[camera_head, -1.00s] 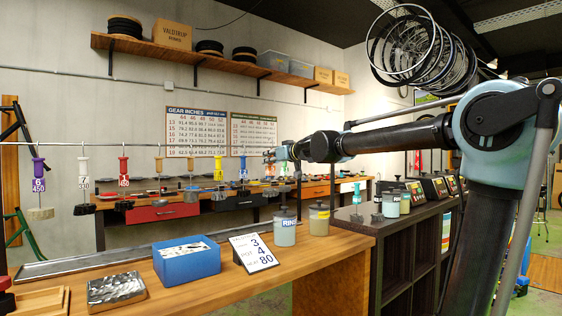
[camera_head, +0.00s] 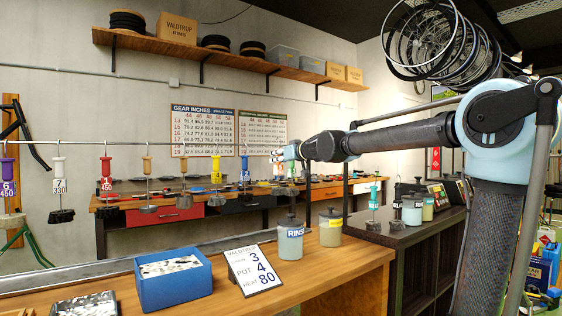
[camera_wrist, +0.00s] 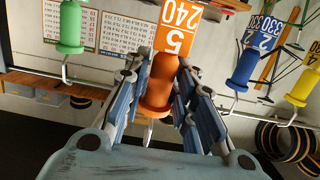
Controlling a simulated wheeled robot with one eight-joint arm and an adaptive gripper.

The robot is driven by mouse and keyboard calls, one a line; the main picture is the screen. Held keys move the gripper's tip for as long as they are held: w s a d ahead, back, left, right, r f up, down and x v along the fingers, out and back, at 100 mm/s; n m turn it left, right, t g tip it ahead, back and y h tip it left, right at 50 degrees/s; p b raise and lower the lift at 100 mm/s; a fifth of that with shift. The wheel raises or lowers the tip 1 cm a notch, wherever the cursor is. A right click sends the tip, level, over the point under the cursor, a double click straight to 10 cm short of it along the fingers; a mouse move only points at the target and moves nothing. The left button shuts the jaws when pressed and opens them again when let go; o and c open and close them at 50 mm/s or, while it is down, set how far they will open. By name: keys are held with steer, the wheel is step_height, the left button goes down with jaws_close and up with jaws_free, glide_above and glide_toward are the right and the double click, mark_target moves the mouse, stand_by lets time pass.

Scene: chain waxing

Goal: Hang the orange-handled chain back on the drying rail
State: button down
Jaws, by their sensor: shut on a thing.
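In the wrist view, my gripper (camera_wrist: 160,95) is shut on the orange handle (camera_wrist: 158,88), with its fingers on both sides. An orange tag reading 240 and 5 (camera_wrist: 177,30) is on the handle, and part of a pale hook shows at its other end. The chain itself is out of this view. In the head view, my gripper (camera_head: 287,153) is near the right part of the drying rail (camera_head: 130,143), a thin horizontal bar.
Handles hang along the rail: white (camera_head: 58,170), red (camera_head: 106,172), yellow (camera_head: 216,170) and blue (camera_head: 244,167). In the wrist view, green (camera_wrist: 70,28) and blue (camera_wrist: 243,72) handles flank mine. Below are a blue box (camera_head: 172,283), sign (camera_head: 254,270) and rinse pot (camera_head: 290,240).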

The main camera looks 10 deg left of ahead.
steer(key=f+x, duration=0.1)
steer(key=x, duration=0.5)
steer(key=shift+w+a, duration=0.15)
steer(key=shift+w, duration=0.05)
stand_by(0.4)
steer(key=shift+f, duration=0.15)
stand_by(0.3)
steer(key=c, duration=1.2)
jaws_free()
steer(key=shift+o, duration=0.4)
